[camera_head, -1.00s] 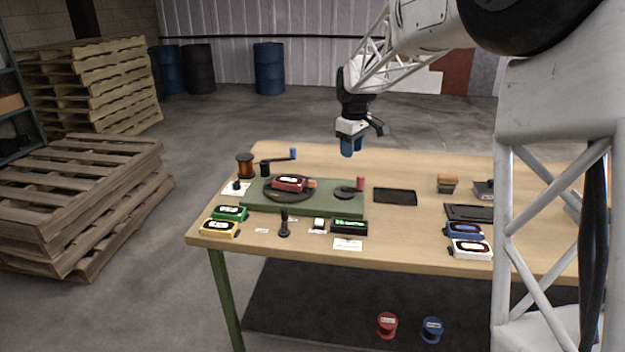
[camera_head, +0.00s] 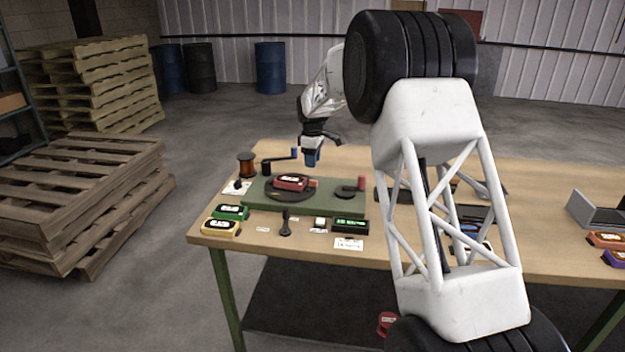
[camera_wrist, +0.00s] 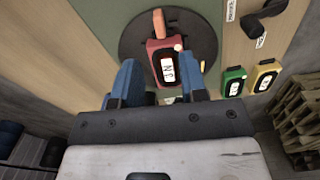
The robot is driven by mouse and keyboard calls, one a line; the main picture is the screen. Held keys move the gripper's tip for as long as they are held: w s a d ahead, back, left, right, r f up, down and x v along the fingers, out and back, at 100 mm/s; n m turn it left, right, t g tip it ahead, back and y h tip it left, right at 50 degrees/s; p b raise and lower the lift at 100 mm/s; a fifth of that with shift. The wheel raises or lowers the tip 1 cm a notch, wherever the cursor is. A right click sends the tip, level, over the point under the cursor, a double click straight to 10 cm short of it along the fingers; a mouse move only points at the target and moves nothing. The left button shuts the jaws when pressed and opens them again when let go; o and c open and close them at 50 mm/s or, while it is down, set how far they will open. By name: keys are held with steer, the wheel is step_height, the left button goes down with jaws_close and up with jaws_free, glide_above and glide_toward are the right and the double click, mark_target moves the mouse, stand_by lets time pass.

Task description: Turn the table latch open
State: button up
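The dark round turntable (camera_head: 267,191) sits on a green base plate (camera_head: 330,208), with a red device (camera_head: 290,182) on top. An orange tab (camera_head: 312,183) lies at the device's end and also shows in the wrist view (camera_wrist: 158,22). A black arm with a red knob (camera_head: 361,183) stands on the plate's right part. Which part is the table latch cannot be told for sure. My gripper (camera_head: 311,160) hangs above the table behind the turntable. In the wrist view its blue fingers (camera_wrist: 158,68) are apart and empty, with the red device (camera_wrist: 167,66) visible between and beyond them.
A blue-knobbed crank (camera_head: 280,160) and a copper spool (camera_head: 246,165) stand at the back left. Green (camera_head: 231,212) and yellow (camera_head: 221,228) devices, a black upright lever (camera_head: 286,222) and a green-lit display (camera_head: 350,226) line the front. My arm hides part of the table's right side.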

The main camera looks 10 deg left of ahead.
mark_target(312, 180)
steer(key=shift+f, duration=0.15)
steer(key=shift+f, duration=3.8)
steer(key=shift+c, duration=0.4)
jaws_close()
